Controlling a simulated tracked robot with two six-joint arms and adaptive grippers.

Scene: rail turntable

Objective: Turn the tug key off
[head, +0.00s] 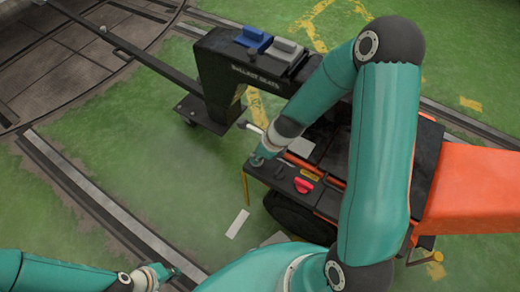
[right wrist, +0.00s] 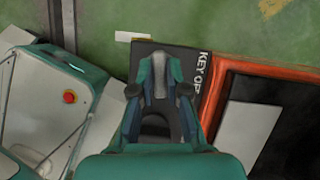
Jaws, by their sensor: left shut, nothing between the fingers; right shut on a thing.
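The tug (head: 432,165) has a black body and an orange end, with a dark control panel (head: 327,205) on its near side. My right gripper (head: 257,160) is at the panel's left corner, shut. In the right wrist view its fingers (right wrist: 160,62) close over the panel beside white lettering reading "KEY O…" (right wrist: 201,75); the rest is cut off or hidden. The gripped piece, apparently the tug key, is mostly hidden by the fingers, so its turn position cannot be told. My left gripper (head: 172,271) is shut and empty, low at the left, away from the tug.
A red handle (head: 303,186) and a yellow label (head: 310,175) are on the panel. A black frame with a blue block (head: 254,39) and a grey block (head: 286,50) stands behind. Rails (head: 90,205) cross the green floor. A white strip (head: 237,223) lies near the tug.

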